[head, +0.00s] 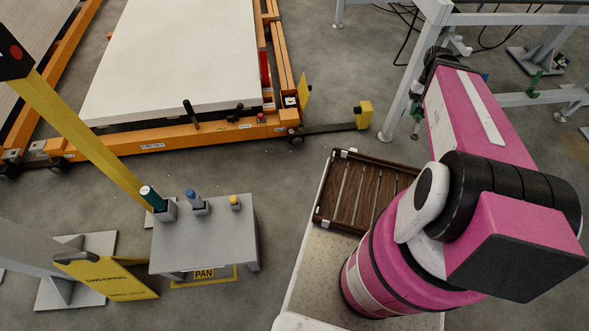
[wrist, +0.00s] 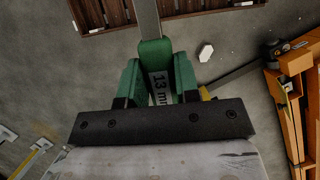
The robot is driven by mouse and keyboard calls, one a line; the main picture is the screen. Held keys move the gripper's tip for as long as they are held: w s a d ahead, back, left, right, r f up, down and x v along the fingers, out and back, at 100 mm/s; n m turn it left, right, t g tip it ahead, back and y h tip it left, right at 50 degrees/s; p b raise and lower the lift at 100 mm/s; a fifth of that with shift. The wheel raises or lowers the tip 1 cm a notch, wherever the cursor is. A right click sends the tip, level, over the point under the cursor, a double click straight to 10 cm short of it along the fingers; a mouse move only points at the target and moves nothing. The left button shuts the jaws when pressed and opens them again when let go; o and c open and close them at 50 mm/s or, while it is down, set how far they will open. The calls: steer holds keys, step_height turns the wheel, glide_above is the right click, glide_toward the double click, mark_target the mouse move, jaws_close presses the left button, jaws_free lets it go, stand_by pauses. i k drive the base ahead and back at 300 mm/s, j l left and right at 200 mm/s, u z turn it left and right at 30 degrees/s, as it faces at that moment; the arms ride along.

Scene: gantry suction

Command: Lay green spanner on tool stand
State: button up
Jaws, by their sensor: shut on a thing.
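The green spanner (wrist: 158,88) is in the wrist view, with a "13 mm" label and a grey shaft running out past the top of the picture. My gripper (wrist: 157,82) has green fingers, shut on the spanner from both sides. In the head view, my gripper (head: 415,118) shows only as a small dark and green end below the wrist, beyond the slatted tray; the spanner is hard to make out there. The grey tool stand (head: 215,250) is at the lower left of the head view, well away from my gripper. Several holders stand on its top.
The stand's holders carry a green-topped item (head: 152,197), a blue one (head: 191,194) and a yellow one (head: 235,200). The orange gantry table (head: 180,138) lies behind. A brown slatted tray (head: 340,210) sits by my arm.

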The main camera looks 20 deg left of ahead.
mark_target(182, 253)
steer(key=k+l, duration=0.25)
steer(key=k, duration=0.15)
steer(key=k+l, duration=0.25)
steer(key=k, duration=0.15)
steer(key=k+l, duration=0.2)
steer(key=k, duration=0.2)
steer(key=k+j, duration=0.3)
steer(key=k+j+z, duration=0.1)
steer(key=k+j, duration=0.2)
steer(key=k, duration=0.25)
steer(key=k+j, duration=0.3)
steer(key=k, duration=0.15)
steer(key=k+j, duration=0.1)
steer(key=j, duration=0.65)
steer(key=j+z, duration=0.1)
steer(key=j, duration=0.7)
steer(key=k, duration=0.05)
